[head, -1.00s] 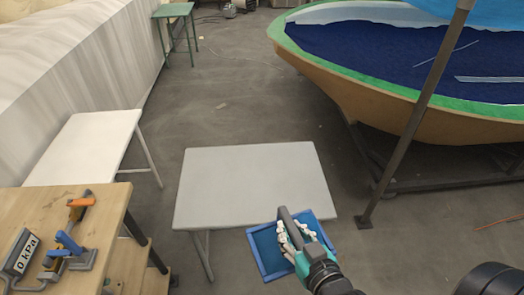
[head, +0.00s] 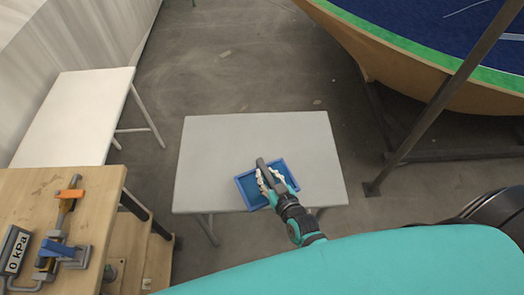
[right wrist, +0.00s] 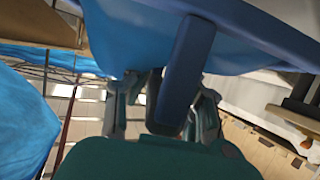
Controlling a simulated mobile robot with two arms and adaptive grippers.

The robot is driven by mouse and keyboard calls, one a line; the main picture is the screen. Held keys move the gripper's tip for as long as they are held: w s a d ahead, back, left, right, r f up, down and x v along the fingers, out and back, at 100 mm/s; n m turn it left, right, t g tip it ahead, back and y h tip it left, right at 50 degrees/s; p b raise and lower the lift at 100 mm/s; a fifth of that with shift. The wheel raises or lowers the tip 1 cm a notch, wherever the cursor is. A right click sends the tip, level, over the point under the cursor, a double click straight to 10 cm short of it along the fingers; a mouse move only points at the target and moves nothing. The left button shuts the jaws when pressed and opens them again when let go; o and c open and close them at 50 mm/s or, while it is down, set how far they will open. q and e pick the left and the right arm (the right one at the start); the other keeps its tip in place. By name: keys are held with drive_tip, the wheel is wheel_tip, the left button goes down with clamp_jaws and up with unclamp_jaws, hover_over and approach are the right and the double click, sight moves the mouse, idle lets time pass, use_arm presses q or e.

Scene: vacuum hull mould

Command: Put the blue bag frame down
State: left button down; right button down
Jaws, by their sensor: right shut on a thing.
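The blue bag frame (head: 243,192) is a rectangle with a blue rim, a darker blue sheet inside and a dark grip bar across it. My right gripper (head: 267,180) is shut on it from above, with its fingers at the bar. The frame appears over the front middle of the grey table (head: 220,145); I cannot tell whether it touches the top. In the right wrist view the frame's blue rim (right wrist: 250,25) and bar pass close to the gripper's fingers (right wrist: 165,105). My left gripper is not in view.
The rest of the grey tabletop is bare. A wooden bench (head: 100,200) with clamps (head: 60,240) and a 0 kPa gauge (head: 15,250) stands at left, before a white table (head: 75,115). A boat hull (head: 400,65) and a slanted post (head: 440,100) are at right.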

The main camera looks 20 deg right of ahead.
drive_tip(key=w+d+b, duration=0.1)
drive_tip(key=w+b, duration=0.1)
drive_tip(key=w, duration=0.2)
drive_tip(key=w+d+f+b, duration=0.1)
drive_tip(key=w+d+b, duration=0.1)
drive_tip(key=w, duration=0.3)
drive_tip(key=w+d+b, duration=0.1)
drive_tip(key=w+b, duration=0.2)
drive_tip(key=w, duration=0.2)
drive_tip(key=shift+d+f, duration=0.25)
drive_tip(key=shift+d, duration=0.1)
wheel_tip(320, 180, down, 4)
drive_tip(key=b, duration=0.4)
drive_tip(key=shift+r, duration=0.35)
drive_tip(key=c, duration=1.2)
unclamp_jaws()
drive_tip(key=shift+f, duration=0.2)
drive_tip(key=shift+o, duration=0.3)
drive_tip(key=shift+s, duration=0.1)
